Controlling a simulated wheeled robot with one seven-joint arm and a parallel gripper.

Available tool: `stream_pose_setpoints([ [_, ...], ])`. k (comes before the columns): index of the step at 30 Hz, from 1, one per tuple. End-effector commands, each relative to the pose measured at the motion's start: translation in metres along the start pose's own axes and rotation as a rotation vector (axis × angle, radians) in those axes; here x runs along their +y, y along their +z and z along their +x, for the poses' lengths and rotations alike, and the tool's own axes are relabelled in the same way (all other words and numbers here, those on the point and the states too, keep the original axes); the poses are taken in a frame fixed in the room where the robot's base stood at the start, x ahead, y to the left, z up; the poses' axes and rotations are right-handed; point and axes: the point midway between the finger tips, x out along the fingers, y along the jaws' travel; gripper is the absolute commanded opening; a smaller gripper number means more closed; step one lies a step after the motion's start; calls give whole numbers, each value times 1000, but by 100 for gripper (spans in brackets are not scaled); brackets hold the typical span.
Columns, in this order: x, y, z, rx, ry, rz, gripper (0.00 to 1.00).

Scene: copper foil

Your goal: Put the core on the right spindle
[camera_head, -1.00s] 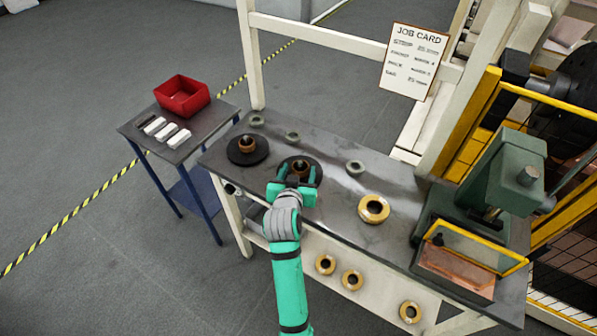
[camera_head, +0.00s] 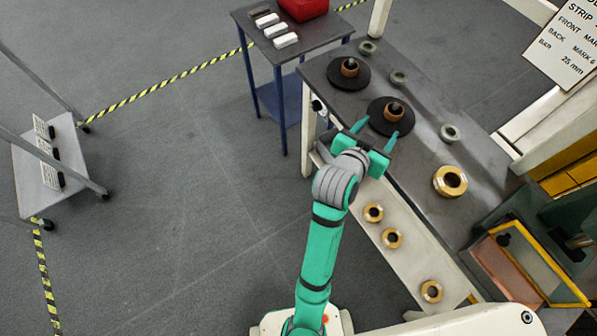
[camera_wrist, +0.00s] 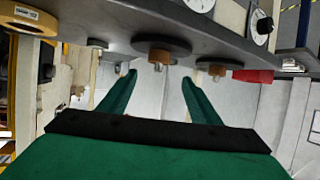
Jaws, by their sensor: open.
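Two black round plates with spindles stand on the grey bench (camera_head: 425,160): a left spindle plate (camera_head: 362,82) and a right spindle plate (camera_head: 379,117). A brown ring-shaped core (camera_head: 394,112) sits around the right spindle. A similar brown core (camera_head: 349,68) sits on the left one. My gripper (camera_head: 377,130) is open and empty at the near side of the right plate, its fingers pointing toward the right core. In the wrist view, which looks upside down, a brown core (camera_wrist: 160,47) lies ahead of the open gripper (camera_wrist: 159,77), apart from it.
Several small grey-green rings (camera_head: 450,132) lie along the bench. A large brass ring (camera_head: 450,181) lies to the right, before the green press (camera_head: 570,225). Brass rings (camera_head: 392,238) lie below the bench top. A side table (camera_head: 310,38) holds a red bin (camera_head: 304,8).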

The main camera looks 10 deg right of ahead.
Motion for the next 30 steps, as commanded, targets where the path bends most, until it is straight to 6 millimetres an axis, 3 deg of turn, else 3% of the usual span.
stream_pose_setpoints([
  [5,-15,34,-12,2,-66,-53,57],
  [11,-42,96,-50,21,-214,-142,57],
  [21,-60,182,-143,62,-454,-233,57],
  [30,-42,224,-238,98,-622,-254,57],
])
